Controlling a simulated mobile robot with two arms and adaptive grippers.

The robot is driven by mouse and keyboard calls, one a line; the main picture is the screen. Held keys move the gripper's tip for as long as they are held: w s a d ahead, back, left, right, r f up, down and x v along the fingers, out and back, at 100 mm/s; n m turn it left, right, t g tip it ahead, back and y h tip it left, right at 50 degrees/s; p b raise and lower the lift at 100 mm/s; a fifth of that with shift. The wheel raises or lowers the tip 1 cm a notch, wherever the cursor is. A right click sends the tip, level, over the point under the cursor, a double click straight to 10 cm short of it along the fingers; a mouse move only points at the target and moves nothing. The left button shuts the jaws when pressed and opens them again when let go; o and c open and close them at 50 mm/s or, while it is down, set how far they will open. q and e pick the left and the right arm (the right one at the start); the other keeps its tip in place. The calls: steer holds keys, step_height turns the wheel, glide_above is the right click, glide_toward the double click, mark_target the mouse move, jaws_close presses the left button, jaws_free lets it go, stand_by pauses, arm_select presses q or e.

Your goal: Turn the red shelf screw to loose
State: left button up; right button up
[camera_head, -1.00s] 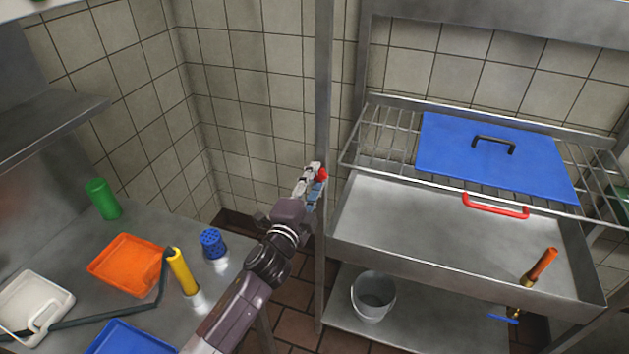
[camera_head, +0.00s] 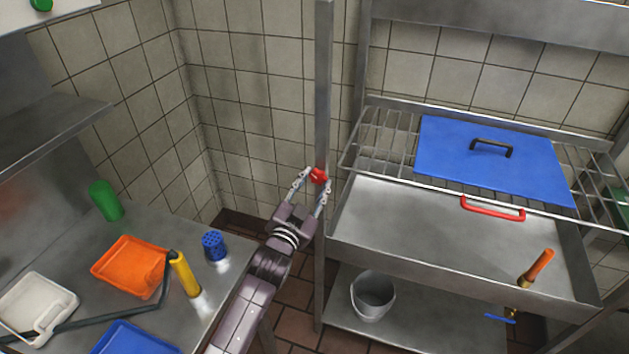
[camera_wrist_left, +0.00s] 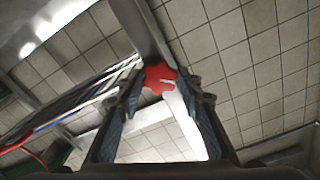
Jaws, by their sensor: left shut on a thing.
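The red shelf screw (camera_head: 319,176) is a small red knob on the upright metal post (camera_head: 323,90) at the left end of the sink unit. My left gripper (camera_head: 317,180) reaches up to it, with one finger on each side of the knob, and is shut on it. The left wrist view shows the red knob (camera_wrist_left: 158,78) between the two dark fingertips (camera_wrist_left: 160,80), in front of the post. The knob's turned position cannot be told. My right gripper is not in view.
A wire shelf (camera_head: 397,143) bearing a blue board (camera_head: 485,150) runs right of the post above a steel sink (camera_head: 440,225). A bucket (camera_head: 373,297) stands below. A counter (camera_head: 70,245) with trays and bottles lies to the left.

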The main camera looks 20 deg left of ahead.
arm_select(q)
steer(key=shift+f+n+p, duration=0.1)
steer(key=shift+n+p, duration=0.35)
steer(key=shift+n, duration=1.35)
steer(key=o, duration=1.2)
steer(key=shift+c, duration=0.2)
steer(key=s, duration=1.2)
steer(key=shift+a, duration=0.2)
